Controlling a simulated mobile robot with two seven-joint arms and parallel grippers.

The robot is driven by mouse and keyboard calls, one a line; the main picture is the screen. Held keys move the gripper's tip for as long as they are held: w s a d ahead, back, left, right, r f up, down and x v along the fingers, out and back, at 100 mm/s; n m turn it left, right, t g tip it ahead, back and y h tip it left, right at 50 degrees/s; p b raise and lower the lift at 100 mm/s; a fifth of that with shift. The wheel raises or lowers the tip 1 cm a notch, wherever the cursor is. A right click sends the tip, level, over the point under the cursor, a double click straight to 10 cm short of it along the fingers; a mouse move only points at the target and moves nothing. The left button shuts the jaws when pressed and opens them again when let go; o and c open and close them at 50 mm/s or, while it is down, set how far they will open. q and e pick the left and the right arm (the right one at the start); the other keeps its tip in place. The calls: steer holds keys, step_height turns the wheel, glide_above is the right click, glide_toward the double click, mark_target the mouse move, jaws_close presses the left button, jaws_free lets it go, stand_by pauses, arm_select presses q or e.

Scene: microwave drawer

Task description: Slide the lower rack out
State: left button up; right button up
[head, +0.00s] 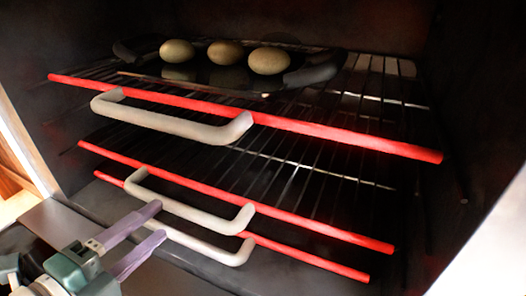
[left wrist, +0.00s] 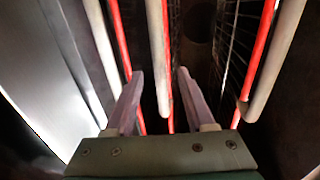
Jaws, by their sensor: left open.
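The lower rack (head: 270,185) is a dark wire shelf inside the oven, with a red front bar and a pale U-shaped handle (head: 192,208). A similar bar and handle (head: 195,240) show just below; I cannot tell if these are a reflection. My left gripper (head: 161,222) is open and empty at the lower left, fingers pointing toward the handles. In the left wrist view, the lower rack's handle (left wrist: 157,60) appears between the open fingers (left wrist: 160,72), with no clear contact. My right gripper is not in view.
The upper rack (head: 385,90) has its own red bar and handle (head: 170,118) above. It carries a dark tray (head: 318,70) with three egg-like objects (head: 225,52). Dark oven walls stand at both sides. Open space lies in front of the lower handle's right part.

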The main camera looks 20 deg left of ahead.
arm_select(q)
steer(key=shift+w+f, duration=0.2)
steer(key=shift+w, duration=0.2)
steer(key=b+x, duration=0.5)
steer(key=x, duration=0.3)
steer(key=shift+w+a, duration=0.1)
steer(key=shift+a, duration=0.05)
